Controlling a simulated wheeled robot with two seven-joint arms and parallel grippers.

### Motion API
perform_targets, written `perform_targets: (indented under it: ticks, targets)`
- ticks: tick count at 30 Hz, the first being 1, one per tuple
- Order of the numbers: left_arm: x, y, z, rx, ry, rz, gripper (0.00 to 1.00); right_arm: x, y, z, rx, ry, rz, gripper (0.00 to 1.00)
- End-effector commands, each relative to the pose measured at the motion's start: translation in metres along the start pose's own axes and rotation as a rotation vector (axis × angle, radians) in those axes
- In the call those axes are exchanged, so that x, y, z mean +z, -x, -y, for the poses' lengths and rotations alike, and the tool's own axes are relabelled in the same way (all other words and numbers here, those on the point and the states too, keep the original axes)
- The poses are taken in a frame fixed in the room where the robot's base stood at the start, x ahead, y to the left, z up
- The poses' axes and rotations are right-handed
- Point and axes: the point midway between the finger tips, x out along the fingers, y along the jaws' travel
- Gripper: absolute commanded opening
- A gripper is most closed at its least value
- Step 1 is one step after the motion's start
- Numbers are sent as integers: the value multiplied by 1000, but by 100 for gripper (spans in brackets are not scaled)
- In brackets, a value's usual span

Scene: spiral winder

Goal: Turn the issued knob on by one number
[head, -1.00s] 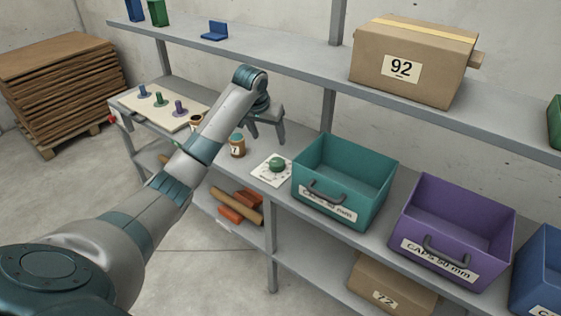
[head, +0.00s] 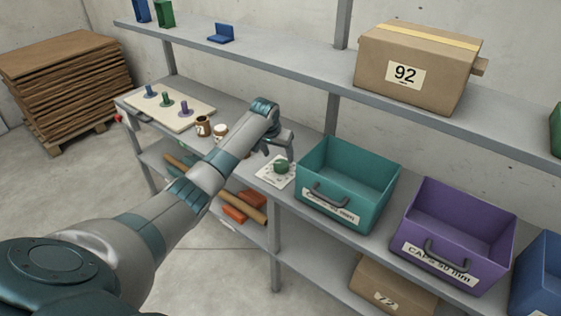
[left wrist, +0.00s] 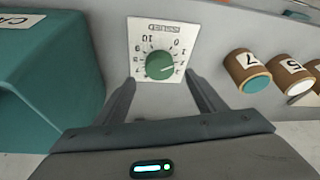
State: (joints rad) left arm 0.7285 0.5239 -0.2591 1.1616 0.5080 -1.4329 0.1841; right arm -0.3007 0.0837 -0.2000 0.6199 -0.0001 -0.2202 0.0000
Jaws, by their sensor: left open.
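The green round knob (head: 282,166) sits on a white square dial plate (head: 271,179) with printed numbers, on the shelf just left of the teal bin. In the left wrist view the knob (left wrist: 159,65) is near the top centre, with numbers around it on the plate (left wrist: 186,33). My left gripper (head: 279,154) is close behind and above the knob in the head view. In the left wrist view its two open fingers (left wrist: 161,88) point toward the plate, one on each side below the knob, with nothing between them. My right gripper is not in view.
A teal bin (head: 372,195) stands close right of the dial, then a purple bin (head: 490,225). Labelled cylinders (left wrist: 246,72) stand on the dial's other side. A pegboard (head: 190,117) lies farther left. An upper shelf (head: 300,67) runs above, carrying a box (head: 440,80).

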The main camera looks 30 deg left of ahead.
Motion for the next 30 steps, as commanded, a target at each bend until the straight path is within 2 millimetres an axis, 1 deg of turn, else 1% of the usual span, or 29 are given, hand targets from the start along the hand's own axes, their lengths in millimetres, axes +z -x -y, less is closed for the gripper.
perform_targets:
  ticks: [3,9,15,21,30]
  targets:
    - [1,-18,0,0,1,4,64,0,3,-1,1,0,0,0]
    - [1,-43,-1,1,1,2,64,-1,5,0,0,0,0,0]
    - [0,-60,0,1,0,1,64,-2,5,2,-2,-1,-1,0]
    - [0,-67,-1,0,0,0,64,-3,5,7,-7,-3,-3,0]
    - [0,-67,0,0,-1,0,64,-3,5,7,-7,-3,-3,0]
